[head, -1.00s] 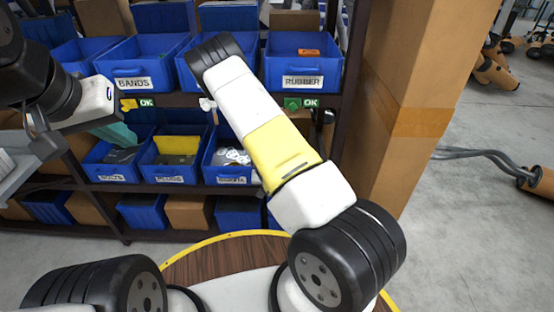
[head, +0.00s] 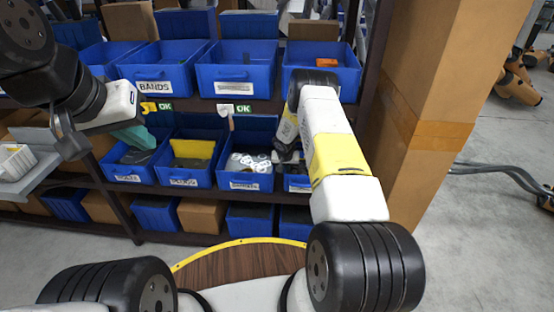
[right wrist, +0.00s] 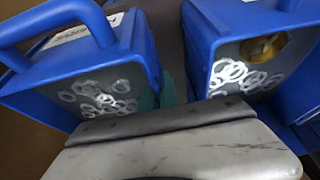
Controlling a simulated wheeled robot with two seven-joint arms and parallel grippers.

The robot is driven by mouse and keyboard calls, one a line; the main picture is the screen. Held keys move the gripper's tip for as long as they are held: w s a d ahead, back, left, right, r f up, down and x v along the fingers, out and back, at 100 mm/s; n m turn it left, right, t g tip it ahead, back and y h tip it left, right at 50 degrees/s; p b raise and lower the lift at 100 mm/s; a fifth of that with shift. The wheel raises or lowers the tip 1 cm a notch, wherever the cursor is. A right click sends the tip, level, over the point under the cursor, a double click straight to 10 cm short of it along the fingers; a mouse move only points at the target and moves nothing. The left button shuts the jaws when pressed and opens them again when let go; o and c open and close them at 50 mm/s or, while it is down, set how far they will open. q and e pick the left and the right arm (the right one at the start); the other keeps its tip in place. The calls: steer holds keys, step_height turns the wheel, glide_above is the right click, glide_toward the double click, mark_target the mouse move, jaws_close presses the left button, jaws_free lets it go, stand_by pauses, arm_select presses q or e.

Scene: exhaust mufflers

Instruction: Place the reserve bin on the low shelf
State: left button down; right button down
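On the low shelf (head: 100,187), blue bins stand in a row. One holds pale rings (head: 240,182); a labelled bin (head: 298,183) at its right is mostly behind my right arm. I cannot tell which is the reserve bin. My right gripper (head: 290,156) is low at these two bins, largely hidden. In the right wrist view, a left bin with a handle (right wrist: 145,60) and a right bin (right wrist: 203,50) both hold rings, and a teal finger (right wrist: 170,92) shows between them; its grip is unclear. My left gripper (head: 135,137) has teal fingers over the leftmost low bin.
The upper shelf carries several blue bins (head: 235,88), with green OK tags on its edge. More bins and brown boxes (head: 200,215) sit below the low shelf. A cardboard-coloured pillar (head: 420,100) stands close on the right. Open floor lies beyond it.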

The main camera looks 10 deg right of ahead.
steer(key=shift+w+d, duration=0.15)
steer(key=shift+w, duration=0.05)
steer(key=shift+f, duration=1.7)
steer(key=c, duration=1.6)
jaws_free()
steer(key=shift+f, duration=0.15)
steer(key=shift+r, duration=0.35)
steer(key=v, duration=1.1)
steer(key=shift+s+r, duration=0.2)
steer(key=shift+s, duration=0.1)
steer(key=shift+r, duration=0.1)
